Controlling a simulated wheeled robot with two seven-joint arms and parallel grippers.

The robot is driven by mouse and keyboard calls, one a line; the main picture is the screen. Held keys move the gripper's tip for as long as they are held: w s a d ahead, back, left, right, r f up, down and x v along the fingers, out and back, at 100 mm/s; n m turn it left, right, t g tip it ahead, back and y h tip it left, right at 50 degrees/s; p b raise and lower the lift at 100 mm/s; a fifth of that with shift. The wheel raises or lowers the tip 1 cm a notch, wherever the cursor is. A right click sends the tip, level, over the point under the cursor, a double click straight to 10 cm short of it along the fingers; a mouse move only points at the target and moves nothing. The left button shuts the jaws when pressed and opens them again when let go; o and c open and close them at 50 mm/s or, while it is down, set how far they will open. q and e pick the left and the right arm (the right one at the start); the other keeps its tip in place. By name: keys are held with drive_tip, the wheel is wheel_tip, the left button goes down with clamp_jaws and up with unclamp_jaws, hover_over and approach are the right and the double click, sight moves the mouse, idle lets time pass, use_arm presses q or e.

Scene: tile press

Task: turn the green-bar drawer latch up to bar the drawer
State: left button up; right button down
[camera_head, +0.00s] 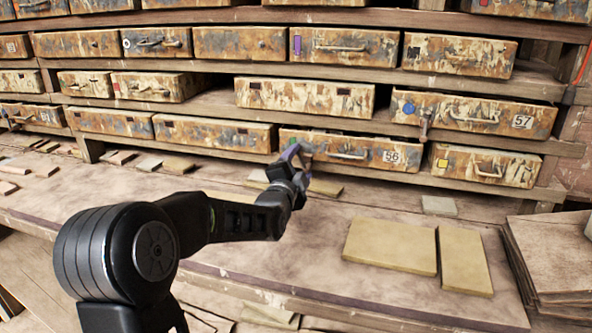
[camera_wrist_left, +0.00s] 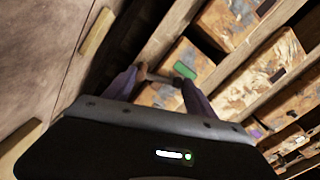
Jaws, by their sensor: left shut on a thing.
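The green-bar drawer (camera_head: 372,151), marked 56, is in the low row of the rack, right of centre in the head view. Its green bar (camera_wrist_left: 185,71) shows clearly in the left wrist view, close to my fingertips. My left gripper (camera_head: 297,157) is at the left end of this drawer's front. In the left wrist view my left gripper (camera_wrist_left: 155,79) has its two purple-grey fingers on either side of a small grey latch (camera_wrist_left: 145,73) and is shut on it. The fingers hide part of the latch, and its exact angle is hard to tell. My right gripper is in neither view.
Drawer 57 (camera_head: 475,114) is above right, and a yellow-marked drawer (camera_head: 485,166) is to the right. Flat tiles (camera_head: 390,246) lie on the bench, with a stack of boards (camera_head: 555,260) at the right.

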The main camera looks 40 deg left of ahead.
use_arm(q)
drive_tip(key=m, duration=0.1)
drive_tip(key=d+m, duration=0.1)
drive_tip(key=shift+w+d+f+m, duration=0.1)
drive_tip(key=shift+w+f+m, duration=0.1)
drive_tip(key=shift+m, duration=0.2)
drive_tip(key=shift+d+f+m+p, duration=0.1)
drive_tip(key=shift+d+m+p, duration=0.2)
drive_tip(key=shift+m, duration=0.7)
drive_tip(key=shift+a, duration=0.1)
drive_tip(key=o, duration=1.3)
drive_tip(key=shift+a+r, duration=0.1)
drive_tip(key=shift+r, duration=0.1)
